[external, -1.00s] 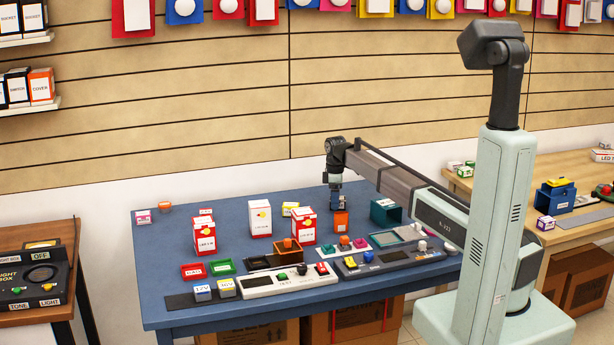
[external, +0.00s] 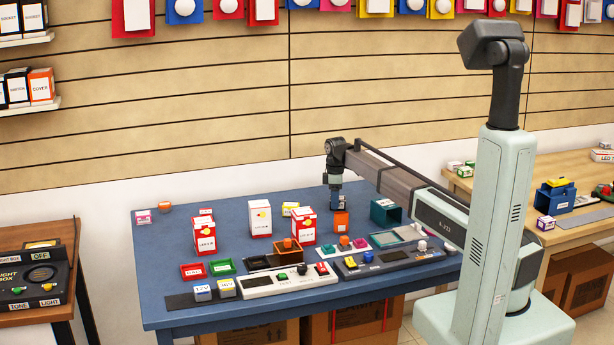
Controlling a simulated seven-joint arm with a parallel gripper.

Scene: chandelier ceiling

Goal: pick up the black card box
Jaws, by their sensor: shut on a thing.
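My gripper (external: 337,207) points straight down over the back right part of the blue table. It is shut on a small orange box (external: 341,223) directly below it, which is at or just above the table top; I cannot tell whether it touches. The fingertips are small and partly merge with the box's top. I cannot pick out a black card box for certain. A low black tray-like box (external: 257,263) lies in the middle of the table, left of my gripper. Dark-sided card boxes (external: 17,86) stand on the wall shelf at the far left.
White and red card boxes (external: 260,218) stand left of my gripper, one (external: 304,227) close by. A dark green open box (external: 386,212) stands to its right. Trays and switch panels (external: 288,284) fill the table's front. The back left of the blue table (external: 180,235) is mostly clear.

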